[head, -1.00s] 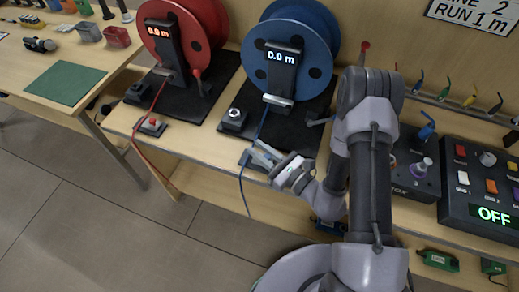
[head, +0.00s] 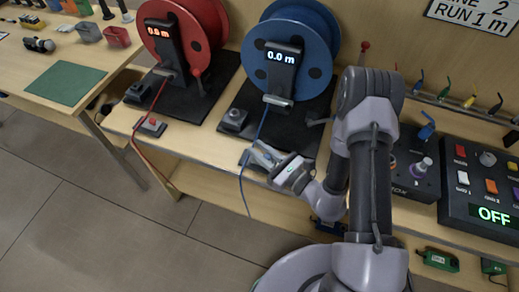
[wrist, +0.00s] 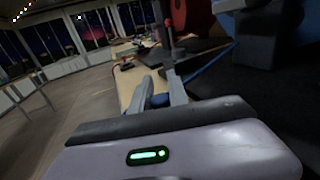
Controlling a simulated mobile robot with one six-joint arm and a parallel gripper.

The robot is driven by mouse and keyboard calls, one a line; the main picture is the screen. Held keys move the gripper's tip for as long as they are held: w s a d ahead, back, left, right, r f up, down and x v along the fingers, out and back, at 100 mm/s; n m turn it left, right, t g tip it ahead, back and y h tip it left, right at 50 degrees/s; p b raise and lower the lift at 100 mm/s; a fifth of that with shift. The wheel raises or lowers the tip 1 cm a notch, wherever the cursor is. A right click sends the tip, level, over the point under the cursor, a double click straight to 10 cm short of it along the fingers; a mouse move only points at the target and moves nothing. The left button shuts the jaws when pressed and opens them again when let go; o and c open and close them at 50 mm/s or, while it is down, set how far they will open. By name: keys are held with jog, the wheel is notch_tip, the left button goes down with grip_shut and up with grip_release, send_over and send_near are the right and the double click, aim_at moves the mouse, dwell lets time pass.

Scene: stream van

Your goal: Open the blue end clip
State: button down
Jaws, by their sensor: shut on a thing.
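My gripper (head: 257,154) is at the front edge of the bench, below the blue cable reel (head: 289,55). The blue end clip (wrist: 160,101) shows as a small blue piece between my two fingers in the wrist view. My gripper is shut on it. In the head view the fingers mostly cover the clip. The blue cable (head: 264,122) runs from the reel to this spot, then hangs over the bench edge.
A red reel (head: 163,40) stands to the left, with its red-topped end clip (head: 152,124) on the bench edge. A control panel (head: 487,190) reading OFF is to the right. Grey floor (head: 110,215) is open in front.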

jog(key=shift+a, duration=0.25)
jog(key=c, duration=1.3)
grip_release()
jog(key=p+v, duration=0.3)
jog(key=v, duration=1.3)
jog(key=shift+s+d, duration=0.15)
jog(key=shift+d, duration=0.05)
jog(key=shift+s+d, duration=0.3)
jog(key=shift+s, duration=0.05)
